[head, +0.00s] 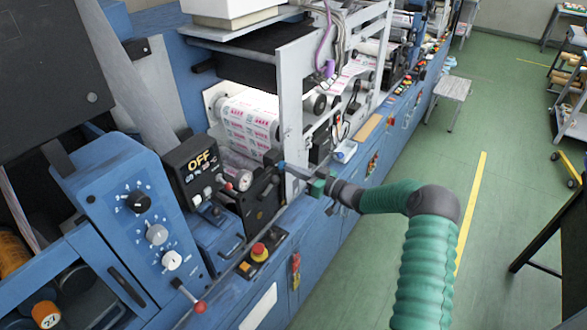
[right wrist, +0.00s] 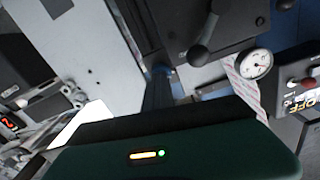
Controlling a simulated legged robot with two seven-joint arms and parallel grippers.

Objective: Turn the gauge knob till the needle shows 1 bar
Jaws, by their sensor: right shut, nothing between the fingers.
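The round white gauge (head: 243,180) sits on the dark machine unit beside the printed web. It also shows in the right wrist view (right wrist: 255,64), where its needle is visible but its reading is too small to tell. A dark rounded knob or lever (right wrist: 204,38) stands out from a dark block left of the gauge in that view; I cannot tell for sure that it is the gauge knob. My right gripper (head: 281,165) is shut and empty, right of the gauge, close to the dark block. Its fingers (right wrist: 160,80) point toward this block; contact is unclear. My left gripper is out of view.
A control box reading OFF (head: 200,162) stands left of the gauge. A blue panel with several knobs (head: 140,203) is farther left. A red-topped button (head: 259,250) sits below the gauge. A pale upright frame plate (head: 292,110) rises behind my right gripper.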

